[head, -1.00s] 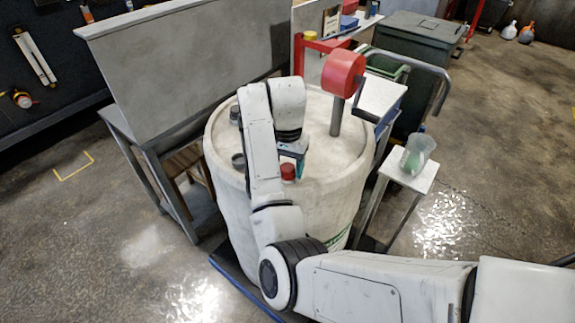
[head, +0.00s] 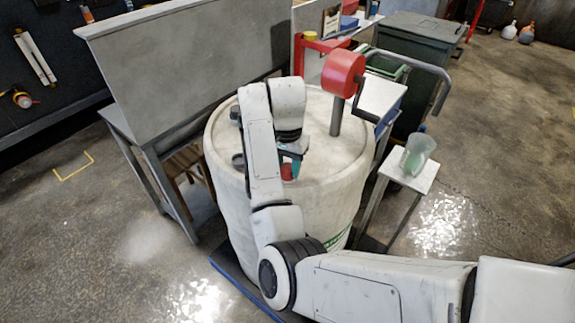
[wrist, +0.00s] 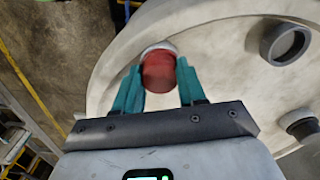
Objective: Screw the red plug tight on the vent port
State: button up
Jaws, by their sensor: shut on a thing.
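The red plug (head: 287,172) sits at the near part of the white drum's (head: 240,225) top, partly hidden by my gripper in the head view. In the wrist view the red plug (wrist: 159,72) is between the two teal fingers of my gripper (wrist: 160,82), which is shut on it. A pale rim (wrist: 160,47) shows at the plug's far end; it looks like the vent port, mostly hidden. I cannot tell how far the plug is seated in it. My gripper (head: 293,168) also shows in the head view, at the plug.
Two dark grey ports stand on the drum top, one open (wrist: 285,44). A post with a red cylindrical head (head: 343,72) rises from the drum's far right. A small white stand (head: 412,172) with a clear jug is at right. A grey panel stands behind left.

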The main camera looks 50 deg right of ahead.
jog(key=m, duration=0.6)
jog(key=o, duration=1.2)
jog(key=shift+o, duration=0.2)
jog(key=shift+c, duration=0.4)
jog(key=shift+r, duration=3.5)
